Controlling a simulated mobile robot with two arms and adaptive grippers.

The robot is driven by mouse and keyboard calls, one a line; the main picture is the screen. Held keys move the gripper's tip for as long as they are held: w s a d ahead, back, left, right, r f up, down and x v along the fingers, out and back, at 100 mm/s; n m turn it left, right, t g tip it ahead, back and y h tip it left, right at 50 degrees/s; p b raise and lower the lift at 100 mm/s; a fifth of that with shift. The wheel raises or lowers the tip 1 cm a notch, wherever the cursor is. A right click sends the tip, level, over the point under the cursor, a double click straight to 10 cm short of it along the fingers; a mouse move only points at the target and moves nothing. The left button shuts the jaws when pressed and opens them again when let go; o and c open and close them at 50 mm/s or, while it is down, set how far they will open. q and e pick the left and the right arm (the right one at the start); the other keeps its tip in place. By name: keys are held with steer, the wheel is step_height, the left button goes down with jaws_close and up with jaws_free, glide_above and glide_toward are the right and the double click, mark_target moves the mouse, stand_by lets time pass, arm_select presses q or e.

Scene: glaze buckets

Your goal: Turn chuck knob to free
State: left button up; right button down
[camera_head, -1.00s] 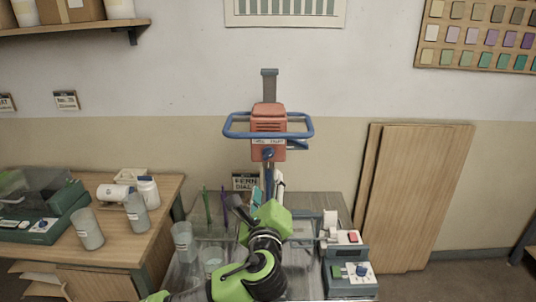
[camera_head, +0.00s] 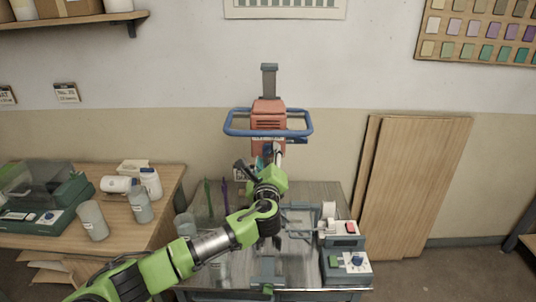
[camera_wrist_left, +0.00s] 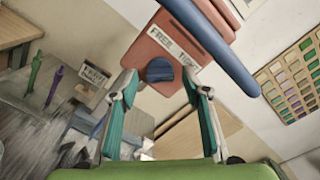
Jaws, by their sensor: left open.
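The chuck knob (camera_wrist_left: 160,70) is a round blue knob on the underside of the orange mixer head (camera_head: 268,121). A white label (camera_wrist_left: 175,39) beside it reads "FREE" and, partly cut, "TIGHT". My left gripper (camera_head: 269,158) is just below the mixer head in the head view, pointing up at it. In the left wrist view its two teal fingers (camera_wrist_left: 158,84) are open, with the knob appearing between their tips. I cannot tell whether they touch it. My arm and gripper hide the knob in the head view. My right gripper is not in view.
A blue guard ring (camera_head: 268,133) surrounds the mixer head. The metal table below holds a control box (camera_head: 346,262) at right and green and purple sticks (camera_head: 208,192) at left. A wooden table (camera_head: 163,210) with jars stands at left. Boards (camera_head: 425,190) lean on the wall.

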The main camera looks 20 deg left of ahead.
arm_select(q)
steer(key=c, duration=1.1)
steer(key=shift+f, duration=0.1)
